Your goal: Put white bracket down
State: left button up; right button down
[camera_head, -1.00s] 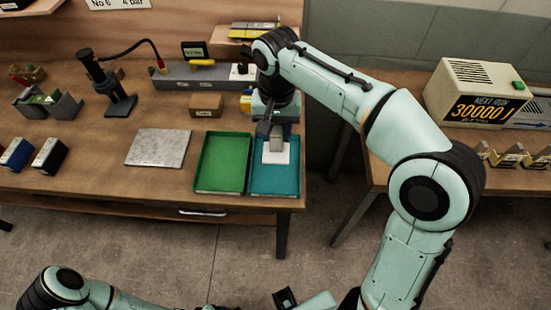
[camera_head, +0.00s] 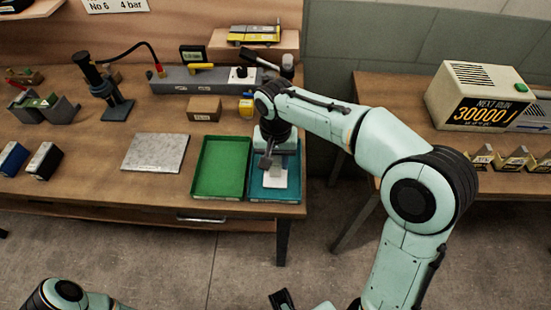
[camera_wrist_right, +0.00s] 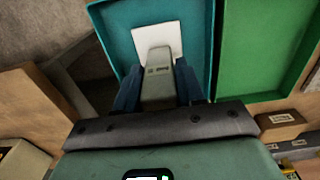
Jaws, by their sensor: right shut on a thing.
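My right gripper (camera_head: 268,161) is over the blue tray (camera_head: 257,193) at the right end of the bench, pointing down. It is shut on the white bracket (camera_head: 279,180), a flat white plate with a light grey upright part. In the right wrist view this grey part (camera_wrist_right: 157,75) is between the two fingers, with the white plate (camera_wrist_right: 158,36) beyond it. The plate lies within the outline of the blue tray; I cannot tell whether it touches the tray floor.
A green tray (camera_head: 221,168) stands directly left of the blue tray. A grey plate (camera_head: 155,153) lies farther left. A cardboard box (camera_head: 204,109) and a yellow item (camera_head: 246,106) are behind the trays. The bench's right edge is close beside the blue tray.

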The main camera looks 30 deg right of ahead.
jog(key=shift+f, duration=0.1)
jog(key=c, duration=0.7)
grip_release()
pick_arm(q)
jog(key=shift+f, duration=0.1)
pick_arm(e)
jog(key=shift+r, duration=0.2)
pick_arm(q)
jog(key=r+p, duration=0.1)
jog(key=w+r+p, duration=0.1)
jog(key=r, duration=0.1)
pick_arm(e)
notch_tip(320, 180, up, 12)
jog(key=shift+f, duration=0.1)
pick_arm(q)
jog(key=shift+f, duration=0.1)
